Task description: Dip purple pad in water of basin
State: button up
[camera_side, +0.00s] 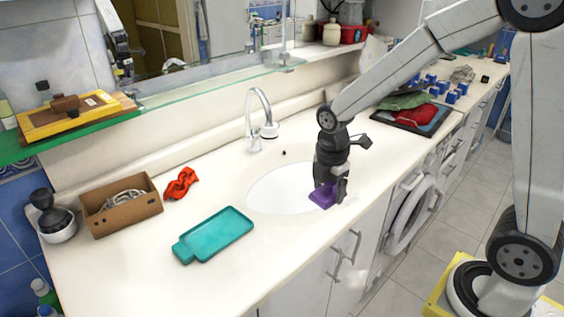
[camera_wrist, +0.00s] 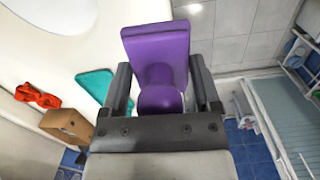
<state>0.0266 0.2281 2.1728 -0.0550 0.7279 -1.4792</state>
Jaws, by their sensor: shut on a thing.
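My gripper (camera_side: 329,188) is shut on the purple pad (camera_side: 323,197), with the pad below its fingers. In the wrist view the purple pad (camera_wrist: 155,50) sits between the two fingers of my gripper (camera_wrist: 162,85), held by a rounded knob. In the side view the pad is at the right front rim of the white basin (camera_side: 275,188), which is sunk into the counter. I cannot tell whether the pad touches the counter. No water surface can be made out in the basin. The basin's edge also shows in the wrist view (camera_wrist: 50,12).
A curved tap (camera_side: 261,122) stands behind the basin. A teal tray (camera_side: 214,235), a red cloth (camera_side: 181,184) and a cardboard box (camera_side: 121,207) lie on the counter (camera_side: 130,270) to the left. A dark tray with cloths (camera_side: 409,113) is at the right. A glass shelf (camera_side: 220,88) runs above.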

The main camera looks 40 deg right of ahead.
jog(key=w+d+f+h, duration=0.1)
jog(key=w+d+f, duration=0.2)
jog(key=w+d, duration=0.6)
jog(key=w+d+f+h, duration=0.1)
jog(key=w+d+f, duration=0.3)
jog(key=w+d, duration=0.5)
jog(key=d, duration=0.3)
jog(key=shift+d+f, duration=0.15)
jog(key=shift+f, duration=0.05)
jog(key=shift+f, duration=0.25)
jog(key=shift+a+f+x, duration=0.1)
jog(key=shift+a+x, duration=0.35)
jog(key=shift+x, duration=1.7)
jog(key=shift+a+f+x, duration=0.1)
jog(key=shift+a+x, duration=0.35)
jog(key=shift+x, duration=1.65)
jog(key=shift+a+f+x, duration=0.1)
jog(key=shift+a+x, duration=0.35)
jog(key=shift+x, duration=1.7)
jog(key=shift+r, duration=0.1)
jog(key=shift+d+v, duration=0.25)
jog(key=shift+v, duration=0.95)
jog(key=shift+d+v, duration=0.25)
jog(key=shift+v, duration=0.9)
jog(key=shift+r, duration=0.2)
